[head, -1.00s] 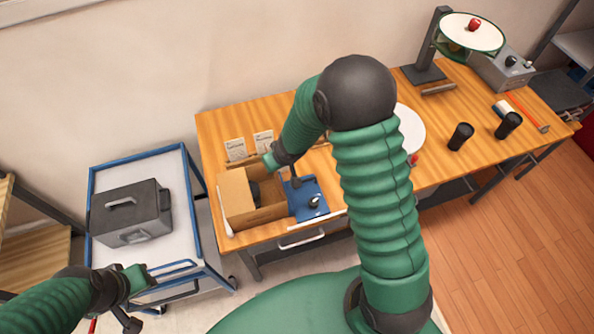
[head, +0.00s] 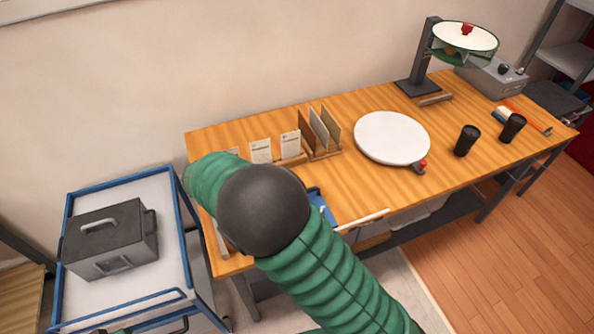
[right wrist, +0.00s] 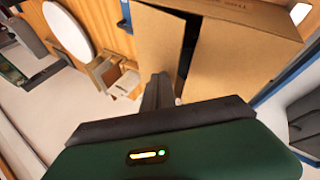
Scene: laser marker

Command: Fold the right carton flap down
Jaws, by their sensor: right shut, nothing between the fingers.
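The brown carton (right wrist: 235,50) fills the upper middle of the right wrist view. A narrow dark gap separates a cardboard panel (right wrist: 152,40) on the left from a wider one on the right; I cannot tell which is the right flap. My right gripper (right wrist: 161,78) is shut and empty, its tips over the lower part of the left panel near the gap. I cannot tell if they touch it. In the head view my right arm hides the carton and that gripper. Only a sliver of my left gripper (head: 150,329) shows at the bottom edge.
On the wooden bench (head: 330,185) stand a white round plate (head: 392,138), a card rack (head: 320,135), two black cups (head: 466,140) and a marker stand (head: 425,60). A blue-rimmed trolley (head: 170,270) holding a grey case (head: 110,240) is at left.

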